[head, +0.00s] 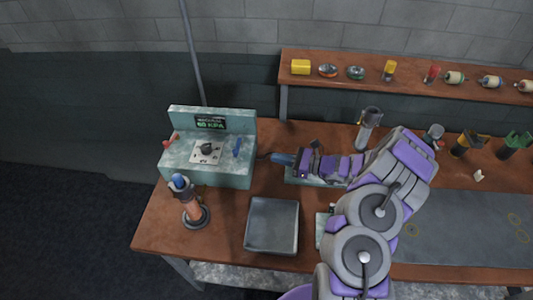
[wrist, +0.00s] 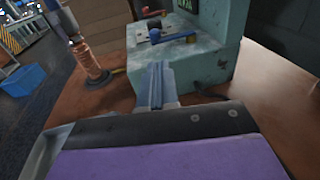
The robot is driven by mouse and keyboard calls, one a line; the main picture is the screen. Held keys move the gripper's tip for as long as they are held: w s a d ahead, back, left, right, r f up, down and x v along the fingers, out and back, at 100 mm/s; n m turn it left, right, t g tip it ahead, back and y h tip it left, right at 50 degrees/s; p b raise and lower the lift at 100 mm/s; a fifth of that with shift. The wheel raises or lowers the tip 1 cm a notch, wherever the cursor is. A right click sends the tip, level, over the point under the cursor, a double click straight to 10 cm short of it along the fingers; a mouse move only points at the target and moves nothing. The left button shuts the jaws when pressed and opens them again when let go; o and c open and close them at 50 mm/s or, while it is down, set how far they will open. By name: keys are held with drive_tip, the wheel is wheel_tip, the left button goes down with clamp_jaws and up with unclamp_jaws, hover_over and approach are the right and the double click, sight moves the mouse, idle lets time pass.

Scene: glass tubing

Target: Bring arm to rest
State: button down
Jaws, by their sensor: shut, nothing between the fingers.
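My arm bends over the right half of the bench in the head view, its forearm lying low and pointing left. My gripper (head: 283,159) is at its left end, just right of the teal pressure box (head: 240,178). In the wrist view my gripper (wrist: 158,85) is a narrow blue-grey shape with its fingers together, empty, pointing at the box (wrist: 205,65). A gap of bench shows between them in the head view. The box has a KPA display, a black knob, a red lever at left and a blue lever (wrist: 175,38) at right.
A copper-coloured torch (head: 190,202) stands at the bench's left front. A grey tray (head: 272,226) lies in front of my forearm. A metal cylinder (head: 369,128) stands behind it. A raised shelf (head: 420,92) with several small items runs along the back. A dark mat (head: 465,235) lies at right.

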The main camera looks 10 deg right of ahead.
drive_tip(key=s+a+r+n+g+h, duration=0.2)
drive_tip(key=s+a+r+n+g, duration=0.8)
drive_tip(key=s+a+r+n, duration=0.45)
drive_tip(key=s+d+r+n+g+h, duration=0.25)
drive_tip(key=s+n+h, duration=0.45)
drive_tip(key=s, duration=1)
drive_tip(key=s+d+r+n+t+h+b, duration=0.1)
drive_tip(key=s+d+n+t+h, duration=0.1)
drive_tip(key=s+d+h, duration=0.4)
drive_tip(key=s+d+t, duration=0.1)
drive_tip(key=s+d, duration=0.2)
drive_tip(key=shift+s+d+r, duration=0.15)
drive_tip(key=shift+s+d, duration=0.05)
drive_tip(key=shift+d, duration=0.05)
drive_tip(key=shift+a, duration=0.15)
